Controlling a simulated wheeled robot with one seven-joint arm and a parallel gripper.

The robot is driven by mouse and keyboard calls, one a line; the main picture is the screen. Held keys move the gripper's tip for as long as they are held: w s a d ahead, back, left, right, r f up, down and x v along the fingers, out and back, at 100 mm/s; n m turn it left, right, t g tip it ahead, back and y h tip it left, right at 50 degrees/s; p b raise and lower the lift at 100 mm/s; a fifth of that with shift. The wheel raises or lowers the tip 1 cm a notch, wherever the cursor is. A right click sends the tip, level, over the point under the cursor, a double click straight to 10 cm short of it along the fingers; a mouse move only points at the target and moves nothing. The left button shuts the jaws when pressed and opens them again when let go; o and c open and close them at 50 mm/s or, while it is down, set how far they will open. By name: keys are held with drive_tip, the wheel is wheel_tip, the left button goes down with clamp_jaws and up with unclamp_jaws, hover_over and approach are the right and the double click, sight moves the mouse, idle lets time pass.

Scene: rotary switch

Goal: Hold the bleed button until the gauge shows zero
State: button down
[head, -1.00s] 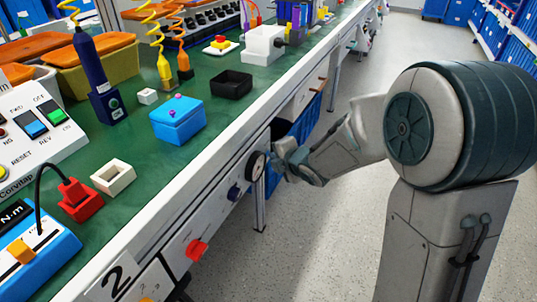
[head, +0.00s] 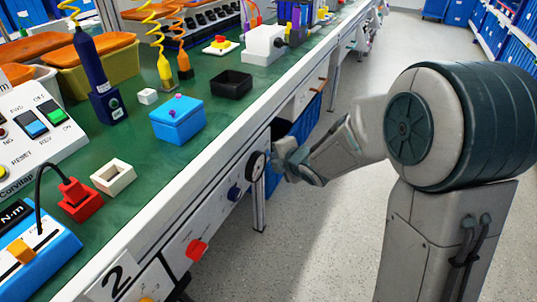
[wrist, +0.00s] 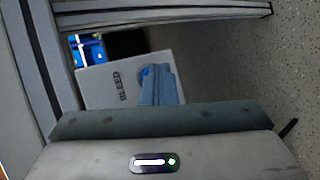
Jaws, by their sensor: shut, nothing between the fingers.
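The bleed button (wrist: 143,72) shows in the wrist view as a blue round edge on a pale panel marked BLEED (wrist: 118,86). My gripper (wrist: 157,69) is shut and empty, and its fingers cover most of the button. The fingertips are at the button, but I cannot tell whether they press it. In the head view my gripper (head: 277,152) is at the bench's front, just right of a dark round gauge (head: 256,166). The gauge is seen nearly edge-on, and its reading cannot be made out. The button is hidden there.
The green bench top (head: 130,220) holds a blue box (head: 177,124) and a black tray (head: 231,84). Open floor (head: 320,235) lies right of the bench.

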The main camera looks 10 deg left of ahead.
idle(0.8)
drive_tip(key=shift+s+d, duration=0.3)
drive_tip(key=shift+d, duration=0.5)
drive_tip(key=shift+d, duration=0.1)
drive_tip(key=d, duration=0.1)
drive_tip(key=s+d+p, duration=0.1)
drive_tip(key=d, duration=0.2)
drive_tip(key=shift+s+d, duration=0.25)
drive_tip(key=shift+s, duration=0.1)
